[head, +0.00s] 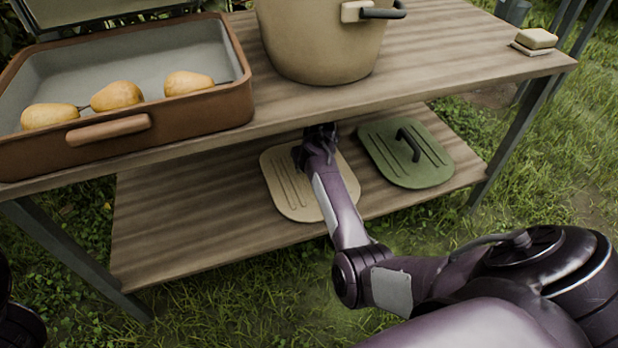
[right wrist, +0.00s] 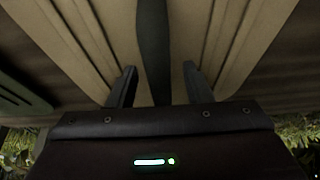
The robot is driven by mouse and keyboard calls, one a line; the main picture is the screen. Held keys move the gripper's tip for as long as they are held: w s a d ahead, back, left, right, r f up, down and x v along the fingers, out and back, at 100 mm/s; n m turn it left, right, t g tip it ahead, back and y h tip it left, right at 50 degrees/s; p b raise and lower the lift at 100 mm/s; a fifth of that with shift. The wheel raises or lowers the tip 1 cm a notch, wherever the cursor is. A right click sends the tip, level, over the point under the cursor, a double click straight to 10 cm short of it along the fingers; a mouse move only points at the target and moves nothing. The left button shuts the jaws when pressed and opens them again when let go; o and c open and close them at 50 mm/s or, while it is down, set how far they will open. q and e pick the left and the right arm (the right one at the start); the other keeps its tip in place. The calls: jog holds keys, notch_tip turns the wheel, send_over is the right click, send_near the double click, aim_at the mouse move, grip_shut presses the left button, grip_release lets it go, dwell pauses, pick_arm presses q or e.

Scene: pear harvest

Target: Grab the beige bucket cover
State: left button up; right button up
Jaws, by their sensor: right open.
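The beige bucket cover (head: 289,196) lies flat on the lower shelf of the wooden table, partly hidden by my right arm. In the right wrist view the grooved beige cover (right wrist: 90,35) fills the top, with its dark handle (right wrist: 153,40) running down the middle. My right gripper (right wrist: 159,78) is open, one finger on each side of the handle, with a gap visible on both sides. In the head view my right gripper (head: 318,135) is over the cover, and its fingers are hard to make out. My left gripper is not in view.
A green cover (head: 430,172) with a dark handle lies right of the beige one. The tabletop (head: 440,62) overhangs the shelf (head: 180,235). On top stand the beige bucket (head: 310,45), a brown-rimmed crate (head: 215,105) with pears, and a soap-like block (head: 536,38).

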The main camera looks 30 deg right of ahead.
grip_shut()
jog(key=shift+r, duration=0.1)
jog(key=shift+r, duration=0.1)
